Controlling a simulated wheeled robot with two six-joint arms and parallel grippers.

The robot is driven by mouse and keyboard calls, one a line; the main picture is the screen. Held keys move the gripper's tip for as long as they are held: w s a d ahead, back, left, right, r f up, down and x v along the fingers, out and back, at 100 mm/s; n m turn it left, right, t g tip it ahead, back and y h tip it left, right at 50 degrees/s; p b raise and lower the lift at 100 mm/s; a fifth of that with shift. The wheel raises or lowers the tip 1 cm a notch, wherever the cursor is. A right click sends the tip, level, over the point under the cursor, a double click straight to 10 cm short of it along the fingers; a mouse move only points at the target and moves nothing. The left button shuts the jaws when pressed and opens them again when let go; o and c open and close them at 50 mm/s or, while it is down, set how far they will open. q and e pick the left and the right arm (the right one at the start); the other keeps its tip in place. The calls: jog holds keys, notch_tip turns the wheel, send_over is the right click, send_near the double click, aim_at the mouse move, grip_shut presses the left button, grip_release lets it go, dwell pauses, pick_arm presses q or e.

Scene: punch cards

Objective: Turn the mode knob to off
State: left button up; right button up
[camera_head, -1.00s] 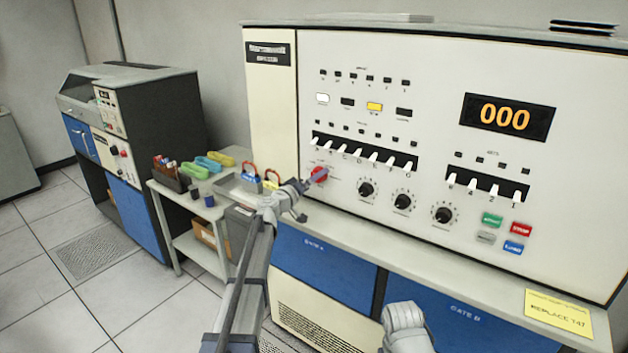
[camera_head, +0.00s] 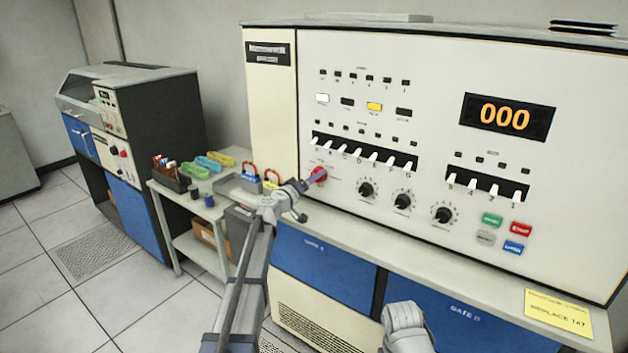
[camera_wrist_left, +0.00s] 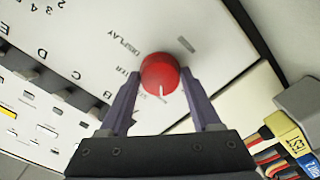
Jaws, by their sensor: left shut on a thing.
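The red mode knob (camera_head: 318,174) sits at the lower left of the cream control panel, below the row of white lever switches. It shows from the front in the left wrist view (camera_wrist_left: 160,74), with a white pointer line toward the bottom of that picture. "DISPLAY" and a label ending in "TER" are printed to its left; other print at its upper right is too blurred to read. My left gripper (camera_head: 307,183) is shut on the knob, one finger on each side in the left wrist view (camera_wrist_left: 160,80). My right gripper is out of view.
Several black knobs (camera_head: 402,202) stand right of the red one. A narrow grey ledge (camera_head: 400,246) runs below the panel. A yellow note (camera_head: 558,311) is at the right.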

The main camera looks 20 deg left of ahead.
pick_arm(q)
jog(key=shift+r+n, duration=0.1)
jog(key=shift+n, duration=4.1)
jog(key=o, duration=1.3)
jog(key=shift+o, duration=0.2)
jog(key=shift+s, duration=0.15)
jog(key=v, duration=0.7)
jog(key=shift+s, duration=0.25)
jog(key=shift+a, duration=0.1)
